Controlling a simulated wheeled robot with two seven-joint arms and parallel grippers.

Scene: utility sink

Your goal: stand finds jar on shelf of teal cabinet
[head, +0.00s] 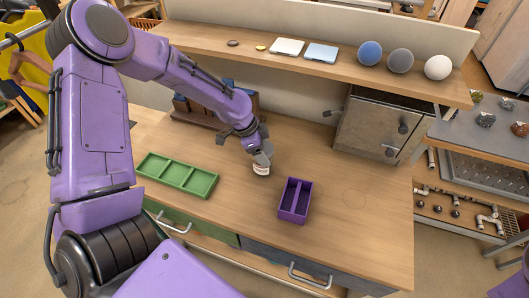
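A small pale jar with a label (261,170) is at the middle of the wooden bench, right under my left gripper (262,157). The fingers cover the jar's upper part, and I cannot tell whether they are closed on it or whether it touches the bench. A boxy grey-brown metal cabinet (362,123) with dark knobs stands at the back right of the bench. Its inside is hidden, and no cabinet looks clearly teal. My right gripper is not in view.
A green tray (178,175) lies left of the jar and a purple divided box (295,201) to its right. A raised shelf (215,41) behind holds several small things, including a blue ball (370,53). The bench's right front is clear.

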